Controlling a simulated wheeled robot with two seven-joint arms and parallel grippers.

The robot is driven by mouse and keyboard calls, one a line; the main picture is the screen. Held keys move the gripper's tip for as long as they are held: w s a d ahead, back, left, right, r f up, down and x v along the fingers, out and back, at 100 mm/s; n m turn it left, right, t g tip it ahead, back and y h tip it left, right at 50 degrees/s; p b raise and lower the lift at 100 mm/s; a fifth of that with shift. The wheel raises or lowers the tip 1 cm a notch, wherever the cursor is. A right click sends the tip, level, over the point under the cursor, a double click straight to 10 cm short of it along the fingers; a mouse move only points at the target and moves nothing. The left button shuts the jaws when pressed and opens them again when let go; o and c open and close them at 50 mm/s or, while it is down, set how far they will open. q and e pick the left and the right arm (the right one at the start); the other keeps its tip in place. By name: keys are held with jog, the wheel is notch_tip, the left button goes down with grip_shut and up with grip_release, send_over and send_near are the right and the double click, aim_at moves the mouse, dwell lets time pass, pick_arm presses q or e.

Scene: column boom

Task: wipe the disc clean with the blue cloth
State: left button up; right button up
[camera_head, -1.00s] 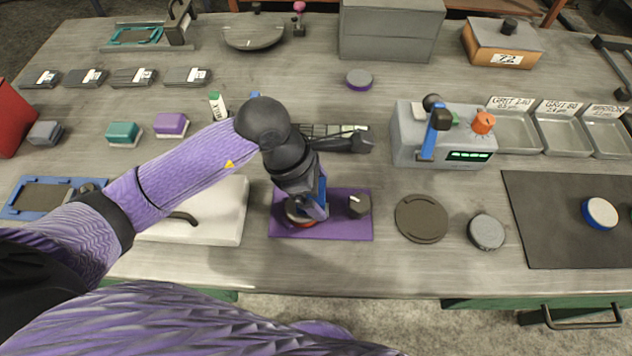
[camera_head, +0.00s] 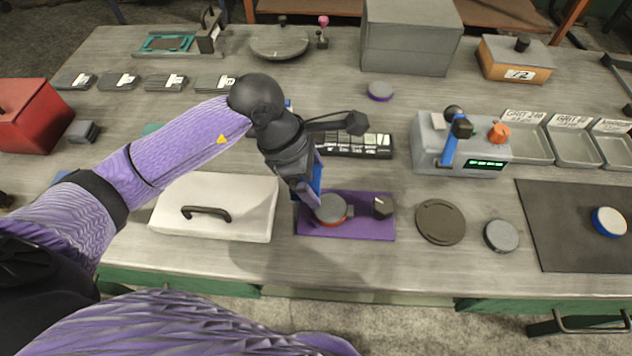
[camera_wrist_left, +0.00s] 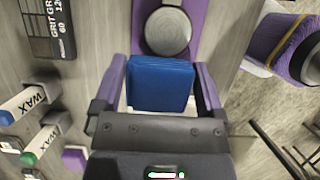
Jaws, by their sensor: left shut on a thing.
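A round grey disc (camera_head: 331,208) with an orange-red lower edge sits on a purple mat (camera_head: 345,229). Its grey top also shows in the left wrist view (camera_wrist_left: 168,32). My left gripper (camera_head: 309,190) is shut on the blue cloth (camera_wrist_left: 160,82), which looks like a folded pad between the fingers. In the head view the gripper and cloth are at the disc's upper left, partly hidden by the arm. I cannot tell whether the cloth touches the disc or mat. My right gripper is not in view.
A dark knob (camera_head: 382,207) stands on the mat right of the disc. A white lidded case (camera_head: 240,212) lies to the left. A dark round plate (camera_head: 440,222) and another grey disc (camera_head: 502,236) lie to the right. A grey machine (camera_head: 462,145) stands behind them.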

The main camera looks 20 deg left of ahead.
pick_arm(q)
jog(key=shift+r, duration=0.6)
notch_tip(320, 180, up, 2)
jog(key=shift+r+p, duration=0.1)
jog(key=shift+p, duration=0.8)
jog(key=shift+r, duration=0.1)
